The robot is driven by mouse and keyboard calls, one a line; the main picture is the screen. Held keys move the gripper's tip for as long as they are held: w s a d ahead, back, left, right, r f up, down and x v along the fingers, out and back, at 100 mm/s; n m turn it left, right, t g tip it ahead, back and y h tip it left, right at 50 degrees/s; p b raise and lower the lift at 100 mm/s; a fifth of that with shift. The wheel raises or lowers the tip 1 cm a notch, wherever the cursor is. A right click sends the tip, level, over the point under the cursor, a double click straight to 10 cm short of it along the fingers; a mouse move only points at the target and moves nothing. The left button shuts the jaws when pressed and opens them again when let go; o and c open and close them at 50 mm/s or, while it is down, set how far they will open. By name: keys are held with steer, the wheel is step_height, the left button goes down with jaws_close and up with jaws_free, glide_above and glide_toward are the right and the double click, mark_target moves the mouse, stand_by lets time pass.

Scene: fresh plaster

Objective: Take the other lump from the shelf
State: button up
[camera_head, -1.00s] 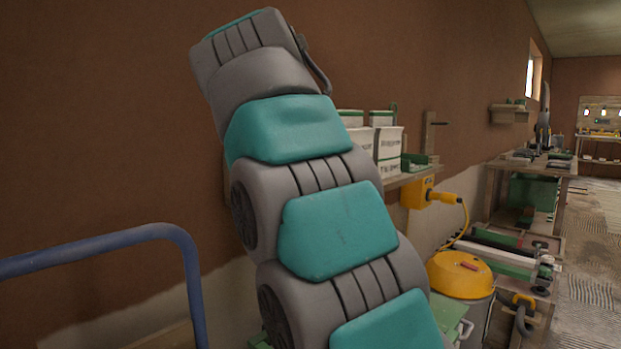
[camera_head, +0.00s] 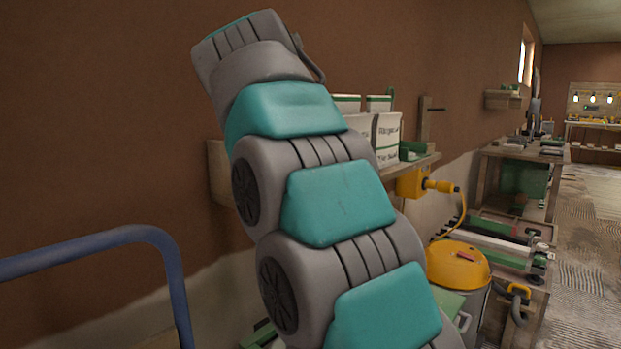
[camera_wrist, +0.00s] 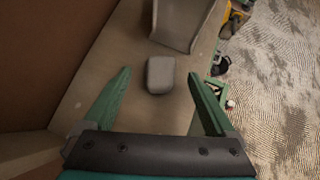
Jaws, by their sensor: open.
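A grey lump (camera_wrist: 160,75) with rounded edges lies on the wooden shelf (camera_wrist: 98,68) in the wrist view. My gripper (camera_wrist: 158,85) is open, its two green fingers apart on either side of the picture below the lump. The lump sits in line with the gap between the fingertips, and nothing is held. How far the fingers are above the shelf is hard to tell. In the head view the shelf (camera_head: 217,170) shows partly behind my arm, and the lump and gripper are hidden there.
A pale container (camera_wrist: 182,22) stands on the shelf just beyond the lump. In the head view, white printed boxes (camera_head: 388,138) stand on the shelf, with a yellow tool (camera_head: 411,183) beside it. A yellow-lidded bucket (camera_head: 458,268) and a workbench (camera_head: 525,152) are at right.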

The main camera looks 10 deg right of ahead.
steer(key=x, duration=0.3)
steer(key=shift+w+d+f, duration=0.2)
steer(key=shift+d+f, duration=0.05)
steer(key=shift+f, duration=0.05)
jaws_close()
stand_by(0.5)
